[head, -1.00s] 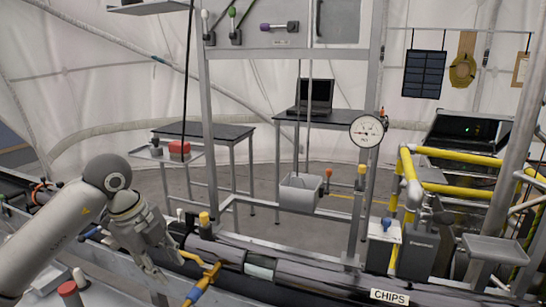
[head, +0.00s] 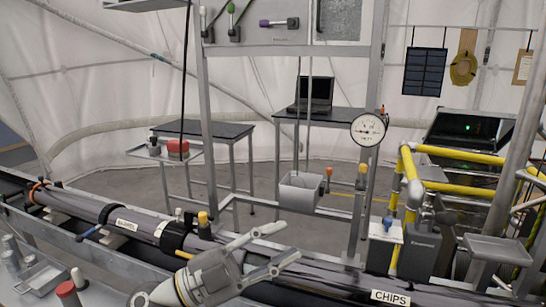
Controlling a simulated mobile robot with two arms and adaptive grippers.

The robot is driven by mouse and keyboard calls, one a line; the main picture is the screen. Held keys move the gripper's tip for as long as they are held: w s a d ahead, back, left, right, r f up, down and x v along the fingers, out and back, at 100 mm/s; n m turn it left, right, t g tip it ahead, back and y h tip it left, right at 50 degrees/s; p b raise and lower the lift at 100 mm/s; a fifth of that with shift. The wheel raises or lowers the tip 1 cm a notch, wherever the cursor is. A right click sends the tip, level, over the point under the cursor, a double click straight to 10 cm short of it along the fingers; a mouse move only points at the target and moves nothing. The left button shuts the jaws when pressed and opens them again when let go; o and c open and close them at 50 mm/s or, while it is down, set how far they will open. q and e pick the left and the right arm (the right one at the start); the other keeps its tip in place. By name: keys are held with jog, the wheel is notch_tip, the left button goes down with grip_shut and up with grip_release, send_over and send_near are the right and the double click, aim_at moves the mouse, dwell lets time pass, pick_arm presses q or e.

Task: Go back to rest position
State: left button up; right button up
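My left gripper (head: 288,241) shows at the bottom middle of the head view, in front of the long dark pipe (head: 335,276). Its two grey fingers point to the right and stand apart, with nothing between them. Only the wrist end of my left arm shows, at the lower edge. My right gripper is not in view.
The pipe runs across the front in a metal trough, with a yellow-capped fitting (head: 204,220) behind it. A gauge (head: 368,129) and yellow railings (head: 460,155) stand right. A grey bin (head: 300,192) hangs in the middle. A red-topped jar (head: 68,293) stands lower left.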

pick_arm(q)
jog(key=w+a+f+n+t+y, duration=0.2)
jog(key=a+n+t+y, duration=0.4)
jog(key=n+t, duration=0.15)
jog(key=w+a+f+n+t+y, duration=0.25)
jog(key=a+n+t+y, duration=0.25)
jog(key=n+t, duration=0.3)
jog(key=s+a+f+n+g+y, duration=0.25)
jog(key=a+f+n+y, duration=0.2)
jog(key=f, duration=0.35)
jog(key=s+a+f+n+g+y, duration=0.1)
jog(key=a+f+n+g+y, duration=0.4)
jog(key=f, duration=0.3)
jog(key=s+f+m+g, duration=0.1)
jog(key=s+f+g, duration=0.5)
jog(key=s+f, duration=0.45)
jog(key=s+f+m+g, duration=0.1)
jog(key=s+f+g, duration=0.55)
jog(key=s, duration=0.75)
notch_tip(320, 180, down, 28)
jog(key=s, duration=0.1)
jog(key=s+a+f, duration=0.1)
jog(key=s+f, duration=0.6)
jog(key=s, duration=0.1)
jog(key=s+a+f+g, duration=0.1)
jog(key=s+a+f, duration=0.1)
jog(key=s+f, duration=0.6)
jog(key=shift+s+a, duration=0.3)
jog(key=shift+s, duration=0.1)
